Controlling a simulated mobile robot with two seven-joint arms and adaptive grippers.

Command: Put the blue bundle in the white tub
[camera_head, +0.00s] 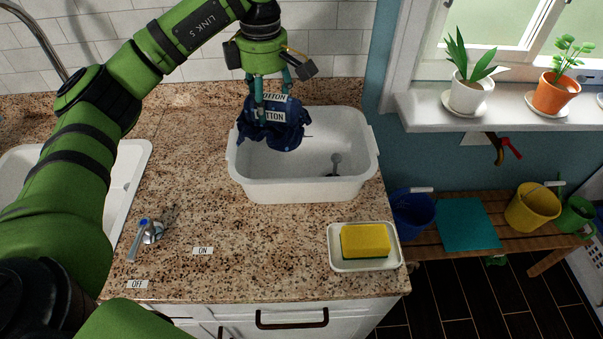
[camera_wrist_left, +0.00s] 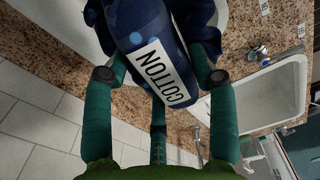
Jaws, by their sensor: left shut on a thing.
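The left wrist view shows the bundle (camera_wrist_left: 150,55) close up between the fingers of the gripper (camera_wrist_left: 160,85). Whether the bundle touches the tub's rim or floor, I cannot tell. My right gripper is not in view.
A white dish (camera_head: 337,262) with a yellow sponge (camera_head: 365,241) sits in front of the tub. Potted plants stand on the windowsill (camera_head: 500,110).

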